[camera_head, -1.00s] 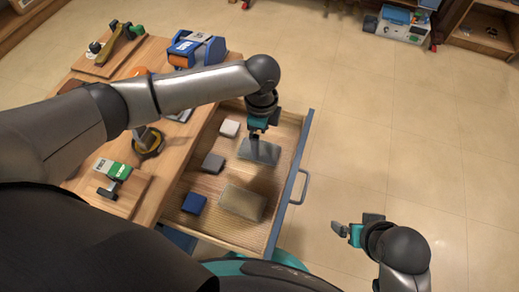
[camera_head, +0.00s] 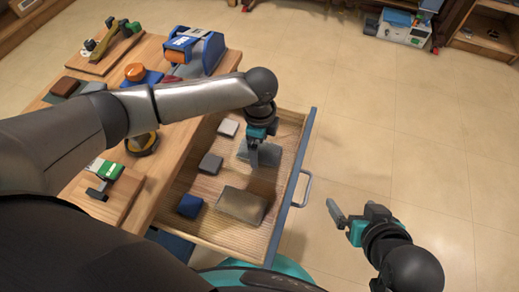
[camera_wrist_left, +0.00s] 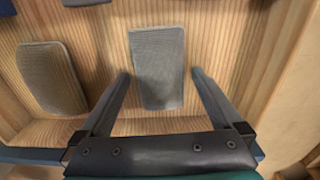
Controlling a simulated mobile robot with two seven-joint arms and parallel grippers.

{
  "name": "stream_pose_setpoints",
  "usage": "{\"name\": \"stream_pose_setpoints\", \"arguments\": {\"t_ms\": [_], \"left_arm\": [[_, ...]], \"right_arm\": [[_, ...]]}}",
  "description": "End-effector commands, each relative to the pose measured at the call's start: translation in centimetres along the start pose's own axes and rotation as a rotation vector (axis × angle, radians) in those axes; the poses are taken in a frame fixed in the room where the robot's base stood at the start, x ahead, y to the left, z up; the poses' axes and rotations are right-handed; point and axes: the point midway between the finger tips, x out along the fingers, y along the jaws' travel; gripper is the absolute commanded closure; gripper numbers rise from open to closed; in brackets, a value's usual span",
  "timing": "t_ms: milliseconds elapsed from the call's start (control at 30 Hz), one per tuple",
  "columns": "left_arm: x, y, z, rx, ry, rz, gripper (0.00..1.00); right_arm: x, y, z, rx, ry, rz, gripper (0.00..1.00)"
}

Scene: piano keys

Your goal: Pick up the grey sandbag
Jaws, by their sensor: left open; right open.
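The grey sandbag (camera_head: 270,153) lies flat in the open drawer, partly hidden by my left gripper (camera_head: 256,158) in the head view. In the left wrist view the grey sandbag (camera_wrist_left: 157,62) lies ahead of and between the two spread fingers of my left gripper (camera_wrist_left: 160,76). The fingers are open, with gaps on both sides of the bag; I cannot tell their exact height above it. My right gripper (camera_head: 354,214) is open and empty over the floor, to the right of the drawer.
The drawer (camera_head: 309,135) also holds a brown bag (camera_head: 242,205), a blue block (camera_head: 190,205), a dark grey block (camera_head: 210,163) and a pale block (camera_head: 228,128). The workbench (camera_head: 178,150) with several tools stands left. The floor (camera_head: 400,140) at right is clear.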

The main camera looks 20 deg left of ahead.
Motion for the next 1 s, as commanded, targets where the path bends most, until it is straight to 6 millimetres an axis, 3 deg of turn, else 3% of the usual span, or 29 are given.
{"name": "stream_pose_setpoints", "arguments": {"t_ms": [233, 1000], "left_arm": [[0.00, 0.01, -0.02, 0.000, 0.000, 0.000, 0.02], [-0.02, 0.00, -0.02, 0.000, 0.001, 0.000, 0.89]], "right_arm": [[0.01, -0.03, -0.01, 0.000, 0.001, -0.001, 0.04], [0.00, -0.03, 0.00, 0.000, 0.001, -0.001, 0.04]]}}
